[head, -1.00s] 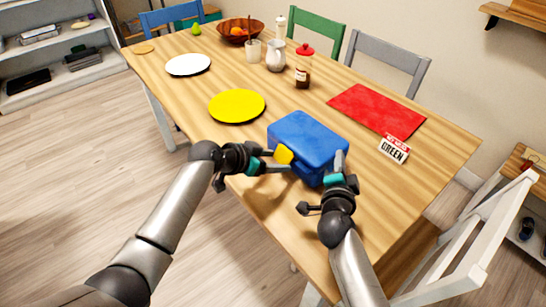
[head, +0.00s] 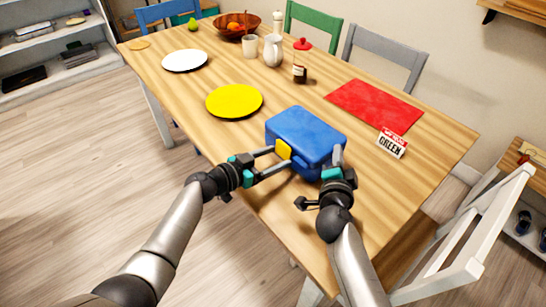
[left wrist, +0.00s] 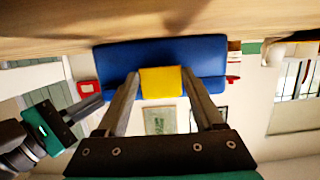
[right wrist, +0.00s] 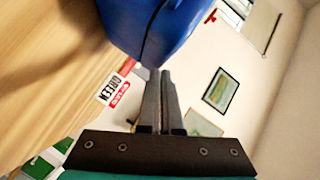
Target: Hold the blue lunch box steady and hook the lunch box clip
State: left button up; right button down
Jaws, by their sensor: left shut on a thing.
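The blue lunch box (head: 305,133) stands near the front edge of the table, and its yellow clip (head: 283,149) lies against the front face. My left gripper (head: 281,157) is at the front of the box. In the left wrist view its fingers (left wrist: 162,86) flank the yellow clip (left wrist: 162,81), shut on it. My right gripper (head: 337,152) is at the right end of the box, fingers together. In the right wrist view the fingertips (right wrist: 157,73) are at the lower edge of the blue box (right wrist: 165,25); whether they touch it I cannot tell.
A yellow plate (head: 234,100) lies left of the box, with a white plate (head: 186,60) farther back. A red mat (head: 374,105) and a small sign (head: 391,143) are at the right. A jar (head: 300,66) stands behind. A white chair (head: 470,235) is at the right front.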

pick_arm(q)
jog(key=shift+d+r, duration=0.2)
jog(key=shift+d, duration=0.15)
pick_arm(e)
jog(key=shift+s+f, duration=0.3)
jog(key=shift+f, duration=0.5)
pick_arm(q)
jog(key=o, duration=1.4)
jog(key=shift+a+f, duration=0.1)
jog(key=shift+a, duration=0.2)
jog(key=shift+s+a, duration=0.4)
jog(key=shift+a, duration=0.05)
jog(key=v, duration=1)
jog(key=shift+s+a+r, duration=0.2)
jog(key=shift+s, duration=0.1)
pick_arm(e)
jog(key=c, duration=1)
grip_release()
jog(key=shift+w, duration=0.1)
